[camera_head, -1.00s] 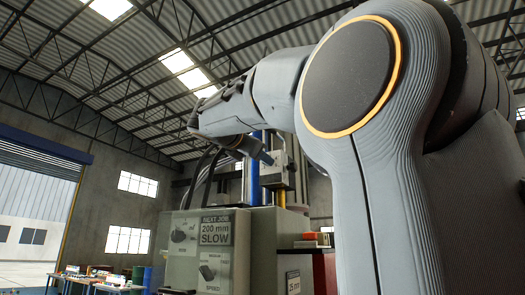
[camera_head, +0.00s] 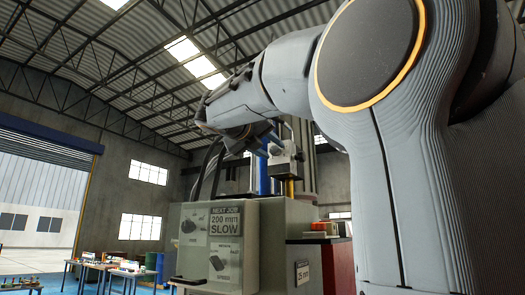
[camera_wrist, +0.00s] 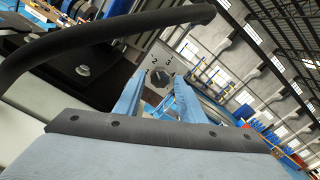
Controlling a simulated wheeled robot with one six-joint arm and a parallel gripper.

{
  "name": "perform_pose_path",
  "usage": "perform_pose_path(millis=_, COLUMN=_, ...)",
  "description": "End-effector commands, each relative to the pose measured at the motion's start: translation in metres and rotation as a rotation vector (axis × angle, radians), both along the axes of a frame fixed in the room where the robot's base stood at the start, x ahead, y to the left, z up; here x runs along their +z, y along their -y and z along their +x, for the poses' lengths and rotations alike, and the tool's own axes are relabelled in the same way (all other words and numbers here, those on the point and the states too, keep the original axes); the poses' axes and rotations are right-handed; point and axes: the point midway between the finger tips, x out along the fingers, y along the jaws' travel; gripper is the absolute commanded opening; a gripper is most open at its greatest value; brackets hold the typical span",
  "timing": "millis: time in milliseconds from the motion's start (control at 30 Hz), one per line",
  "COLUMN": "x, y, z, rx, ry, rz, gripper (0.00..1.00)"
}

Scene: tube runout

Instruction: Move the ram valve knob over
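The grey machine's front panel (camera_head: 240,252) carries a NEXT JOB 200 mm SLOW card (camera_head: 225,221). An upper dark knob (camera_head: 190,223) and a lower speed knob (camera_head: 217,262) sit on it. My gripper (camera_head: 266,140) is above the machine top, by the blue column; its fingertips are unclear there. In the wrist view my gripper's blue fingers (camera_wrist: 156,88) are apart and empty. A dark knob (camera_wrist: 160,78) on a pale numbered face shows beyond and between them. The digits 2 and 3 are readable. I cannot tell whether the fingers touch it, or which knob is the ram valve.
A thick black hose (camera_wrist: 100,35) crosses the wrist view close to my gripper. Dark hoses (camera_head: 208,170) rise behind the panel. A blue column (camera_head: 263,175) and a metal block (camera_head: 285,163) stand on the machine. Work tables (camera_head: 115,270) stand at the left, with open floor nearby.

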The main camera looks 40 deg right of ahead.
Motion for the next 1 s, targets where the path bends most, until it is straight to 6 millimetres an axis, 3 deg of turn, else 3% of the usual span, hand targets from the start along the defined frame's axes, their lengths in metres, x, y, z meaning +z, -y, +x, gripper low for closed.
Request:
perform_pose_path(millis=367, x=0.001, y=-0.003, z=-0.001, rx=0.001, ry=0.004, rz=0.001, gripper=0.43)
perform_pose_path(millis=1000, x=0.001, y=-0.053, z=-0.021, rx=0.002, ry=0.005, rz=0.001, gripper=0.43)
